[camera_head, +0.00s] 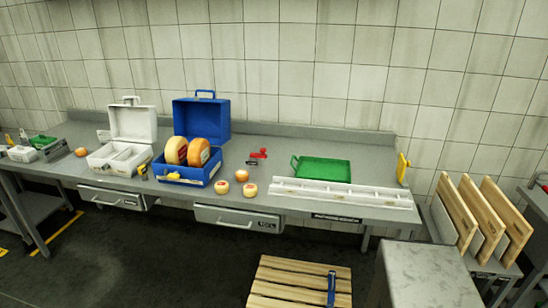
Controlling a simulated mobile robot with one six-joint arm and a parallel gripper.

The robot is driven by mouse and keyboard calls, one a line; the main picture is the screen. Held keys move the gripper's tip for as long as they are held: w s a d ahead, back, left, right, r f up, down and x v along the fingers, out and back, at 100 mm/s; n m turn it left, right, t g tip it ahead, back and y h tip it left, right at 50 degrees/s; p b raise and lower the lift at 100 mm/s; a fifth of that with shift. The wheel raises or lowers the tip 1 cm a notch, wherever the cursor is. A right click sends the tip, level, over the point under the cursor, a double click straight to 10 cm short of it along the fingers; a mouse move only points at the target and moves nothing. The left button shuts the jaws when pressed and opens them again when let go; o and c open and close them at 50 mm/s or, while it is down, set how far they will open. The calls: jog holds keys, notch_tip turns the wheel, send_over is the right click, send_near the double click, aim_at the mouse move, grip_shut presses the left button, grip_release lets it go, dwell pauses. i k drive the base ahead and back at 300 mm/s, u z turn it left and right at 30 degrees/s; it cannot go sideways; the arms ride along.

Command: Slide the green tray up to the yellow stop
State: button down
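The green tray (325,171) lies flat on the right part of the grey worktop (375,172), with a raised handle at its left end. The yellow stop (403,168) stands upright at the right end of the worktop. Bare worktop shows between the tray's right edge and the stop; they are apart. A white slotted rail (340,193) runs along the front of the tray towards the worktop's right end. I cannot tell whether the tray touches it. My gripper is not in view.
Left of the tray are small cheeses (249,190), a red-handled item (259,153), an open blue case (200,115) with cheese wheels and an open white case (133,125). Wooden boards (480,215) stand at right. A slatted wooden top (285,283) is in front.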

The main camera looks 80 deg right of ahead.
aim_at(337, 170)
jog(key=i, duration=0.8)
jog(key=u, duration=1)
jog(key=k, duration=0.15)
jog(key=z, duration=2.75)
jog(key=i, duration=0.55)
jog(key=z, duration=0.25)
